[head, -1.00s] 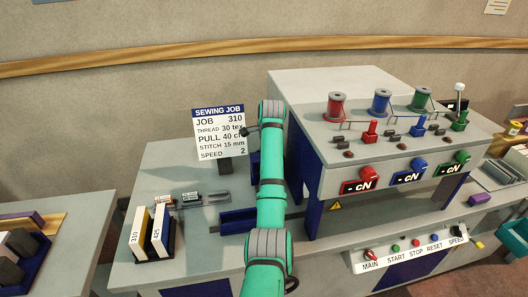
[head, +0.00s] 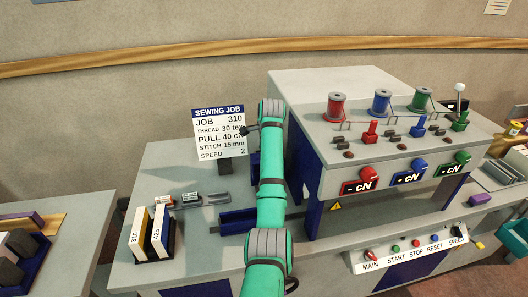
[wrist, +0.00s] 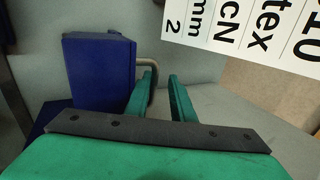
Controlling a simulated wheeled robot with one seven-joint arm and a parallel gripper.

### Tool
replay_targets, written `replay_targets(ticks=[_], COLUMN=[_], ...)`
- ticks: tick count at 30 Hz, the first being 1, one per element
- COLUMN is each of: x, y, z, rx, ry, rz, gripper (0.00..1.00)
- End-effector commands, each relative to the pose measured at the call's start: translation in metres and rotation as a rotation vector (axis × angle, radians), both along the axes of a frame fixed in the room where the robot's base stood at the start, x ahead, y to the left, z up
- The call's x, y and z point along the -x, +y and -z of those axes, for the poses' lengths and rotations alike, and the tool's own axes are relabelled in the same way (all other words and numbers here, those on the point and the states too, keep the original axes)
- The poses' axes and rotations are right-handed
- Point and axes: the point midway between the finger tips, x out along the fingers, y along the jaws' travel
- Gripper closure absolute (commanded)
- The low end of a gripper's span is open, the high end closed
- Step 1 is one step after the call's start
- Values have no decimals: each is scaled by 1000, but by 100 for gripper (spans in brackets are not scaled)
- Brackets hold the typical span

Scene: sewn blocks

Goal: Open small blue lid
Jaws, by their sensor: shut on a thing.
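The small blue lid (wrist: 100,72) shows in the wrist view as a dark blue block with a thin grey-tan bar handle (wrist: 150,64) on its right side. My gripper (wrist: 162,88) has its two green fingers at that handle and is shut on it; the exact contact is partly hidden by the fingers. In the head view, only a sliver of a small blue part (head: 254,165) shows behind my green arm.
The sewing job sign (head: 219,133) stands close behind; its corner fills the wrist view's upper right. A long blue open channel (head: 238,220) lies in front. Numbered blocks (head: 150,233) stand at the left, and the grey machine (head: 390,140) at the right.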

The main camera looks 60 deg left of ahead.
Motion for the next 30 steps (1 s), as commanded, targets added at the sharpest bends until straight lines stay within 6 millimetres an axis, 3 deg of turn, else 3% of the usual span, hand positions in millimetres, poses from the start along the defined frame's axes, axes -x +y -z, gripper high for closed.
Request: replay_targets(ticks=[1, 4, 5, 20, 30], x=[7, 7, 6, 4, 0], y=[3, 3, 8, 9, 13], z=[16, 16, 6, -27, -53], rx=[8, 8, 3, -10, -18], ry=[12, 11, 7, 1, -5], rz=[-4, -3, -3, -5, -4], gripper=[85, 85, 85, 85, 55])
